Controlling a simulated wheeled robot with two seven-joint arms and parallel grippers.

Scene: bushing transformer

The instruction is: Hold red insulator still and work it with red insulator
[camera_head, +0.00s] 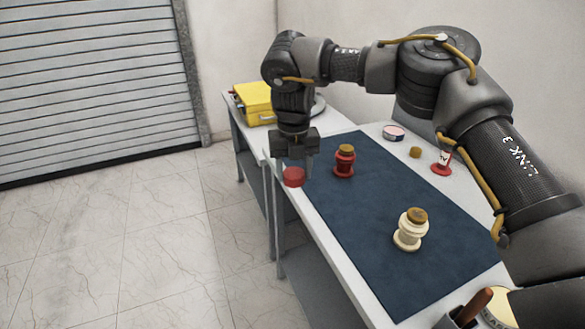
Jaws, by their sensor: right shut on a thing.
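My right gripper (294,160) points down over the left edge of the blue mat, its arm reaching in from the right. It is shut on a short red insulator piece (293,178), which shows below the fingers. A red insulator (344,164) with a brown top stands upright on the mat (375,205), just right of the gripper and apart from it. A cream insulator (408,236) with a brown top stands nearer the front of the mat. My left gripper is not in view.
A yellow case (254,102) sits at the far end of the tables. A small brown piece (415,152), a round tin (393,132) and a red-and-white item (441,164) stand along the right side. A holder with a brown handle (474,305) is at the front. The mat's middle is clear.

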